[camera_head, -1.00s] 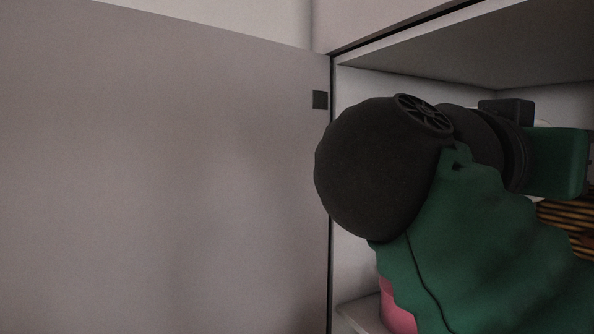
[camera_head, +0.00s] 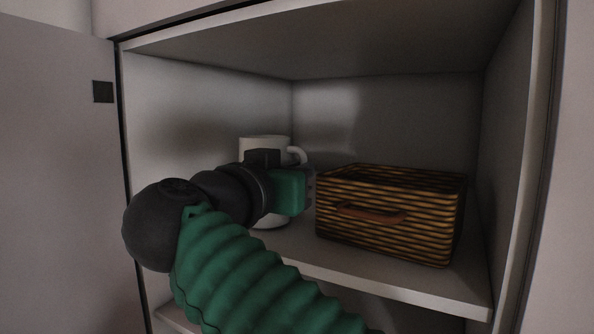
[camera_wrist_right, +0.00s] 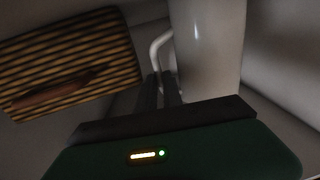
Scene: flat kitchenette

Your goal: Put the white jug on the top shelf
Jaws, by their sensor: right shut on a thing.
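The white jug (camera_head: 265,142) is upright inside the open cabinet, left of the basket, at the level of the upper shelf (camera_head: 400,285). Its base shows below my wrist, at or just above the shelf; I cannot tell if it touches. My right gripper (camera_head: 308,188) reaches in front of the jug and hides its middle. In the right wrist view the jug (camera_wrist_right: 208,45) stands just beyond the fingers, and the right gripper (camera_wrist_right: 162,85) is shut on its handle (camera_wrist_right: 157,48). My left gripper is in neither view.
A woven basket (camera_head: 390,225) with a brown handle stands on the shelf right of my gripper. The open cabinet door (camera_head: 60,190) is at the left. The cabinet's side wall (camera_head: 505,150) bounds the right, and its ceiling (camera_head: 330,45) is above the jug.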

